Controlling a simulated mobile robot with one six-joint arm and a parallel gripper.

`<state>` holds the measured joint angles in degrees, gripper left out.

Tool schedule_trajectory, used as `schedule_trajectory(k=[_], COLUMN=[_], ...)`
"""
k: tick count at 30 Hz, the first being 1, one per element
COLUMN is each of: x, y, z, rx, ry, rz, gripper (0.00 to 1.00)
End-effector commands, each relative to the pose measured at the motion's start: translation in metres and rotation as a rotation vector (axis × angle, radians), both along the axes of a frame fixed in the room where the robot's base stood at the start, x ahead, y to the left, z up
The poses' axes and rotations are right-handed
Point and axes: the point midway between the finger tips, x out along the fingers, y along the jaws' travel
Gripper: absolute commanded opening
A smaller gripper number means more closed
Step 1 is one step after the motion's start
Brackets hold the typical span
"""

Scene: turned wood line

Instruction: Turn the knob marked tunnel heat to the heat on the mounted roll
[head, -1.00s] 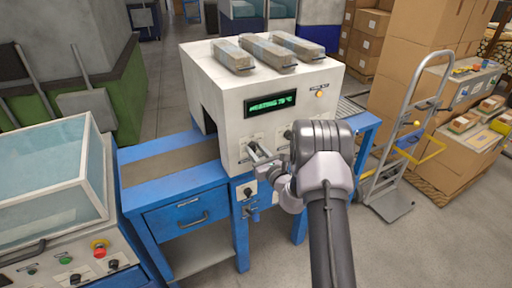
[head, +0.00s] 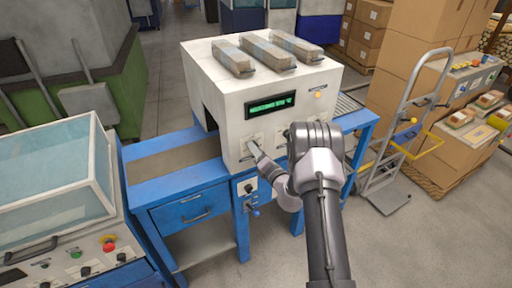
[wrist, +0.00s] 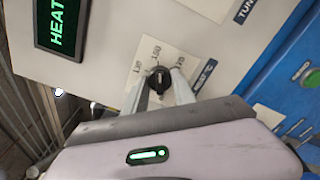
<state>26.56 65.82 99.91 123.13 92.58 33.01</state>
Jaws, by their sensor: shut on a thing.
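The knob (wrist: 158,78) is small and black, on a white scale plate with printed numbers, on the front of the white tunnel machine (head: 228,112). In the wrist view my gripper (wrist: 160,82) has one finger on each side of it, shut on it. In the head view my gripper (head: 254,148) reaches the machine's front at the lower left, and its fingers hide this knob. The small label beside the scale is too small to read surely. A green display (head: 270,105) reads HEATING with a number that is unclear. I cannot make out a mounted roll.
Three wrapped bundles (head: 270,52) lie on top of the machine. A blue bench (head: 186,206) with a belt carries it. A clear-lidded machine (head: 55,170) stands at left, a hand truck (head: 388,200) at right. Another black knob (head: 249,188) sits below my gripper.

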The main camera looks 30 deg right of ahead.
Motion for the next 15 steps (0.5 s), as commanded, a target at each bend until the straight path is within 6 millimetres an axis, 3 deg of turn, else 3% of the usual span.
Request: schedule_trajectory(k=[15], x=[-0.0003], y=[0.0006], z=[0.0010], rx=[0.485], ry=[0.019], rz=[0.000], gripper=[0.00])
